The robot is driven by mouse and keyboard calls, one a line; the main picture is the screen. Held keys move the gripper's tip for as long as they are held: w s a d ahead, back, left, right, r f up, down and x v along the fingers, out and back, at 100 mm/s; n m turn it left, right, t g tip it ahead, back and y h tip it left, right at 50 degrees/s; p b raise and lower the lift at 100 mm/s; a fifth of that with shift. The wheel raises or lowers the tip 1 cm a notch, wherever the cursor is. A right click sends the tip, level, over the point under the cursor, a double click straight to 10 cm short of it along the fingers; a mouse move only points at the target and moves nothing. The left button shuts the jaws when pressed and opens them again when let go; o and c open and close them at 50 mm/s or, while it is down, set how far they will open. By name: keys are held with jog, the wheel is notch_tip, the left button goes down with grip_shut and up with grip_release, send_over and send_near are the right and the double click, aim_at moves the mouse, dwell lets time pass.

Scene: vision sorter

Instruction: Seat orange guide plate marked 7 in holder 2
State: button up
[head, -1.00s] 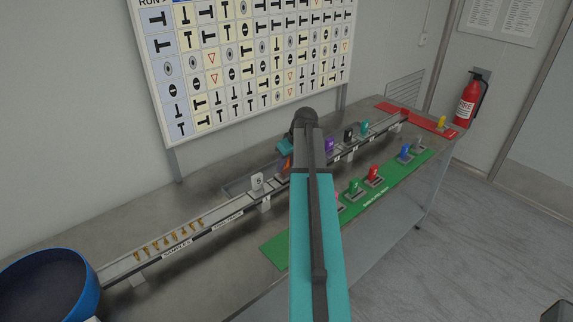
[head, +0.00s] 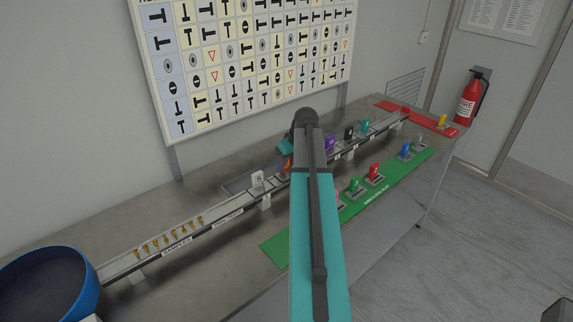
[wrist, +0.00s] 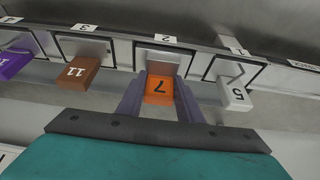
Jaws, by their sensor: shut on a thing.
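The orange guide plate marked 7 (wrist: 159,89) is between the two fingers of my gripper (wrist: 160,97) in the wrist view, and the gripper is shut on it. Holder 2 (wrist: 163,58), under the small label 2, is a grey holder on the rail right in front of the plate. The plate is lined up with this holder; I cannot tell whether they touch. In the head view only a small orange bit of the plate (head: 287,164) shows beside my arm, which hides most of the gripper and holder.
In the wrist view a white plate marked 5 (wrist: 234,95) stands at holder 1 on the right. A brown plate marked 11 (wrist: 79,72) is at holder 3 on the left, with a purple plate (wrist: 14,64) beyond. A green mat (head: 290,250) lies in front of the rail.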

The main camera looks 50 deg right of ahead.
jog(key=shift+f, duration=0.2)
dwell(0.4)
jog(key=o, duration=1.7)
jog(key=shift+r, duration=0.1)
notch_tip(320, 180, up, 8)
jog(key=p, duration=0.3)
jog(key=shift+p, duration=0.4)
dwell(0.6)
